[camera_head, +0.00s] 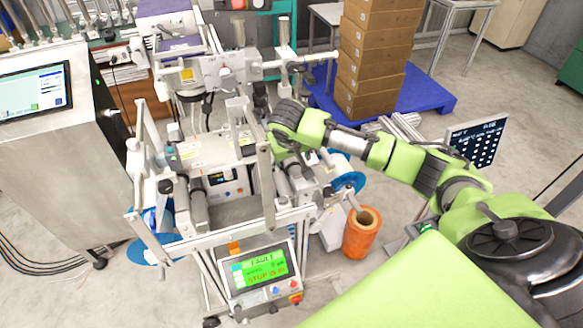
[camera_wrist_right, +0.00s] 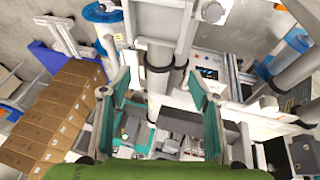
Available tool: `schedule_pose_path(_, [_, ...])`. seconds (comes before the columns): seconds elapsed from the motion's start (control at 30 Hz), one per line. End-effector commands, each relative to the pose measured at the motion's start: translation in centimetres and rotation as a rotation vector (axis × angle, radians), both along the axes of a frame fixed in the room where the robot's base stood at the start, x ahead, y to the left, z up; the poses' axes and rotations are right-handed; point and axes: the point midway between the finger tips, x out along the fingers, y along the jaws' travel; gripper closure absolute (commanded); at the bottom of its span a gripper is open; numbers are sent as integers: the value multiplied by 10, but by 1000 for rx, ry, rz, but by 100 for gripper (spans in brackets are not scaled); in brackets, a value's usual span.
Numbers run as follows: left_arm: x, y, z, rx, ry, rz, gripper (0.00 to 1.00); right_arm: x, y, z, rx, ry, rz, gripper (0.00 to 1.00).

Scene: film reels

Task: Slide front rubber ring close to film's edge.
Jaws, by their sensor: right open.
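My right arm reaches in from the right over the film machine (camera_head: 215,165). My right gripper (camera_head: 277,142) is above the machine's rollers, its fingers mostly hidden by my wrist in the head view. In the right wrist view my gripper (camera_wrist_right: 158,80) is open, with two teal fingers wide apart and nothing held between them. A grey roller (camera_wrist_right: 157,72) runs beyond and between the fingertips. Dark rollers (camera_head: 198,205) also show at the front of the machine in the head view. I cannot make out the front rubber ring or the film's edge. My left gripper is not in view.
Blue discs (camera_head: 350,172) sit beside the machine. An orange reel (camera_head: 362,235) stands on the floor to its right. A control panel (camera_head: 265,270) reading FAULT is in front. Stacked cardboard boxes (camera_head: 378,50) stand on a blue pallet (camera_head: 430,95) behind. Upright metal posts crowd the gripper.

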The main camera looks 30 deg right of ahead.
Motion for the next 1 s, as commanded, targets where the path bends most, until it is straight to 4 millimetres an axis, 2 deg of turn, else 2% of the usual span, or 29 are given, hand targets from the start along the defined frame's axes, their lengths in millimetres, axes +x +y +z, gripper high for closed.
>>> schedule_pose_path(0.2, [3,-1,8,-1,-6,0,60,10,-10,-31,-2,5,-1,44])
schedule_pose_path(0.4, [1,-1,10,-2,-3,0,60,18,-16,-52,-1,2,-1,44])
schedule_pose_path(0.77, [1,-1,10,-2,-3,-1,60,21,-17,-59,-2,1,1,44])
schedule_pose_path(0.87, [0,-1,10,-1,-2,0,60,21,-17,-59,-2,1,1,65])
schedule_pose_path(1.0, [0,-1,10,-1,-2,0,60,21,-17,-59,-1,0,1,99])
